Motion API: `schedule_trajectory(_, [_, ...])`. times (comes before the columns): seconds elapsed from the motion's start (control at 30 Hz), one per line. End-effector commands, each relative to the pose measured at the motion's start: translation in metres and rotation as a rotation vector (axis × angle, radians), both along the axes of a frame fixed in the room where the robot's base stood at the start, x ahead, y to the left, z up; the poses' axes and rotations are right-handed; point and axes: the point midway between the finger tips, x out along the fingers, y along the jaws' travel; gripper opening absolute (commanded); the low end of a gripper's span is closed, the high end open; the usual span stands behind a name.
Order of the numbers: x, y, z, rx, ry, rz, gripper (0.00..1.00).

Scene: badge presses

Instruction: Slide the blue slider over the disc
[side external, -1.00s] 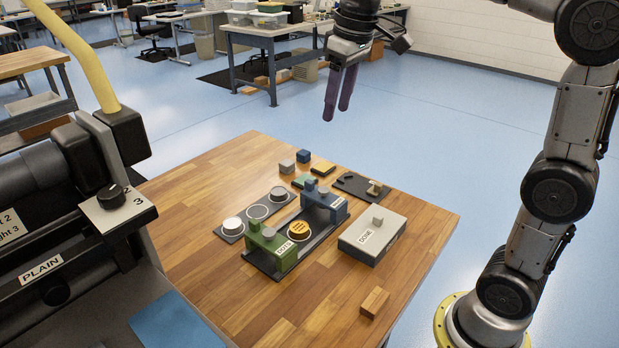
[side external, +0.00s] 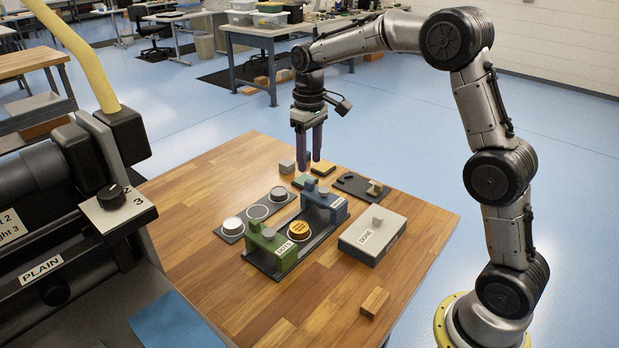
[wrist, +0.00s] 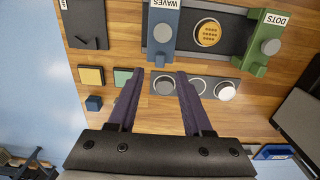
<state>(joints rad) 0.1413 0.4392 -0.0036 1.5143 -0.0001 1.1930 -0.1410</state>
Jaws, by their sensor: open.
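The blue slider (side external: 322,204), labelled WAVES in the wrist view (wrist: 163,30), straddles the dark rail (side external: 300,238) at its far end. The green slider (side external: 270,248), labelled DOTS, straddles the near end. The orange disc (side external: 299,230) with dark markings lies on the rail between the two sliders, uncovered; it also shows in the wrist view (wrist: 207,33). My gripper (side external: 308,166) is open and empty, pointing down above the far side of the table, beyond the blue slider. In the wrist view its fingers (wrist: 155,75) hang apart, short of the blue slider.
A dark strip (side external: 246,222) with round places holding pale discs lies left of the rail. A grey DONE block (side external: 372,238) stands right. Small cubes, green and yellow squares (side external: 323,168) and a dark plate (side external: 352,183) lie at the back. A wooden block (side external: 374,302) lies near the front right.

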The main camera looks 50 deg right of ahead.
Motion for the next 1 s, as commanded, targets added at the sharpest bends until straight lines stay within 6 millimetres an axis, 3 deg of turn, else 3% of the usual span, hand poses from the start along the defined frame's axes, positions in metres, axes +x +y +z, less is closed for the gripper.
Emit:
schedule_trajectory(0.1, [-0.001, 0.0, -0.023, 0.0, 0.003, 0.0, 0.5])
schedule_trajectory(0.3, [-0.001, 0.0, -0.051, 0.0, 0.002, 0.0, 0.5])
schedule_trajectory(0.77, [0.0, 0.0, -0.062, 0.0, -0.001, 0.0, 0.5])
schedule_trajectory(1.0, [0.0, 0.0, -0.062, 0.0, -0.001, 0.0, 0.09])
